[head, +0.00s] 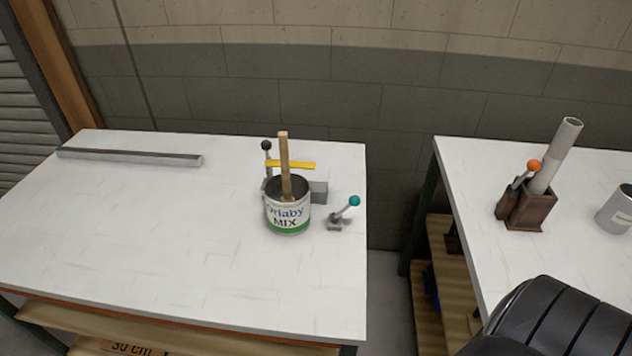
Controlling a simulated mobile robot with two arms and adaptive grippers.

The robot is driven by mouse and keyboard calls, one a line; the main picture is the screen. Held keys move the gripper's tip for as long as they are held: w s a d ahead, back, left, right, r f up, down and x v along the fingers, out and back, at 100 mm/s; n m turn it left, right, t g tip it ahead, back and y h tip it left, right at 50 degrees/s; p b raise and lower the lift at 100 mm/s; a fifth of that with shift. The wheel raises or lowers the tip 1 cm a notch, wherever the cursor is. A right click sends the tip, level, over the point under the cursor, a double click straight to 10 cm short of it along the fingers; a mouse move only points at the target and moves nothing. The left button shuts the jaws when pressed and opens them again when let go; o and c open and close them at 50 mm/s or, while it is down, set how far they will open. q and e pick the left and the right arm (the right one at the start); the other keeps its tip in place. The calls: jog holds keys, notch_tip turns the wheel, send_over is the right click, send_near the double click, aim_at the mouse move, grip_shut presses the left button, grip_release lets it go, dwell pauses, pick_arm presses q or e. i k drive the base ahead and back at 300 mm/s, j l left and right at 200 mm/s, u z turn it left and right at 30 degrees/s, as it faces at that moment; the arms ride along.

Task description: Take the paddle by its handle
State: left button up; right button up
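The paddle (284,155) is a flat light wooden stick. It stands nearly upright in an open can (288,216) near the right edge of the left table. Its upper part, the handle, sticks up above the rim, and its lower end is hidden inside the can. The can is white with a green band at the bottom and lettering that includes "MIX". A yellow bar (303,165) crosses behind the handle; I cannot tell whether they touch. Neither of my grippers is in view.
A black-knobbed lever (266,147) stands behind the can, and a teal-knobbed lever (347,208) to its right. A grey bar (130,157) lies at the back left of the white table (130,240). The table's middle is clear. A brown holder (531,207) stands on the right table.

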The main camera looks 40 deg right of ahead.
aim_at(282, 136)
jog(key=i+l+z, duration=0.15)
jog(key=z, duration=0.3)
jog(key=i+z, duration=0.2)
jog(key=z, duration=0.25)
